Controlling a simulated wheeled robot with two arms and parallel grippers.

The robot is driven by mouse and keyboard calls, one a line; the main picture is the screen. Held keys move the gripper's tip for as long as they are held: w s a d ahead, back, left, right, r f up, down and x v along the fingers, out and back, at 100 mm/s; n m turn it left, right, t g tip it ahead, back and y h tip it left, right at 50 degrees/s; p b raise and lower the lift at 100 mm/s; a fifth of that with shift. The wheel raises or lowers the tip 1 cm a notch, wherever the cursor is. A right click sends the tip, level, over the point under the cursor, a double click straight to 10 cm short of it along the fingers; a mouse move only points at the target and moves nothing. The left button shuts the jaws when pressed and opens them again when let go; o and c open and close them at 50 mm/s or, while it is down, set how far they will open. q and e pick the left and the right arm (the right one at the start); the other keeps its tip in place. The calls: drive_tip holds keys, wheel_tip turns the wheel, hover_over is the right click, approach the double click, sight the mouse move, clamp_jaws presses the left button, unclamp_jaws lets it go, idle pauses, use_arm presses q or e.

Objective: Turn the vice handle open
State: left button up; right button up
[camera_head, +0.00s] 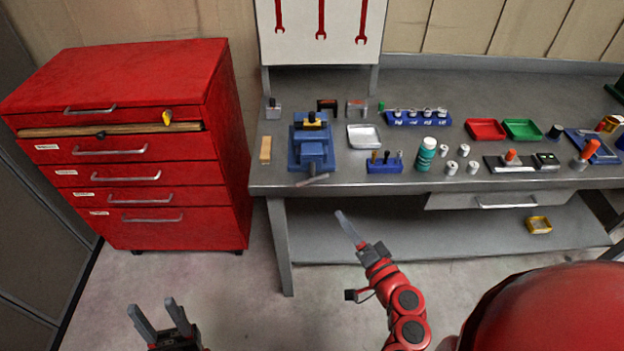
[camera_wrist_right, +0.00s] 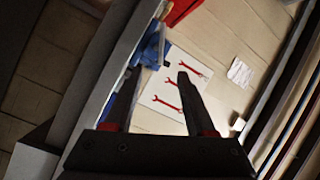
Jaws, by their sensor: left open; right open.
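The blue vice (camera_head: 311,150) is mounted near the left front of the workbench. Its grey handle (camera_head: 312,180) sticks out at the bench's front edge, slanting slightly. My right gripper (camera_head: 343,218) is in front of the bench, below and right of the handle, apart from it; the head view shows it side-on. In the right wrist view its two fingers (camera_wrist_right: 158,82) are spread with nothing between them, and the blue vice (camera_wrist_right: 150,52) shows partly behind them. My left gripper (camera_head: 153,311) is open and empty at the lower left, far from the vice.
The grey workbench (camera_head: 400,182) carries a wooden block (camera_head: 266,149), a metal tray (camera_head: 364,136), a blue tool holder (camera_head: 384,166) and a green bottle (camera_head: 426,154) near the vice. A red drawer cabinet (camera_head: 180,179) stands left. The floor before the bench is clear.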

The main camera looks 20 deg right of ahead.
sight(316, 180)
drive_tip(key=shift+w+a+p, duration=0.45)
drive_tip(key=shift+w+p, duration=0.35)
drive_tip(key=shift+w, duration=1.85)
drive_tip(key=shift+w+a+p, duration=0.4)
drive_tip(key=shift+w+p, duration=0.4)
drive_tip(key=shift+w, duration=1.8)
drive_tip(key=shift+w+a+p, duration=0.45)
drive_tip(key=shift+w+p, duration=0.35)
drive_tip(key=shift+w, duration=1.85)
drive_tip(key=c, duration=0.9)
drive_tip(key=shift+f, duration=0.1)
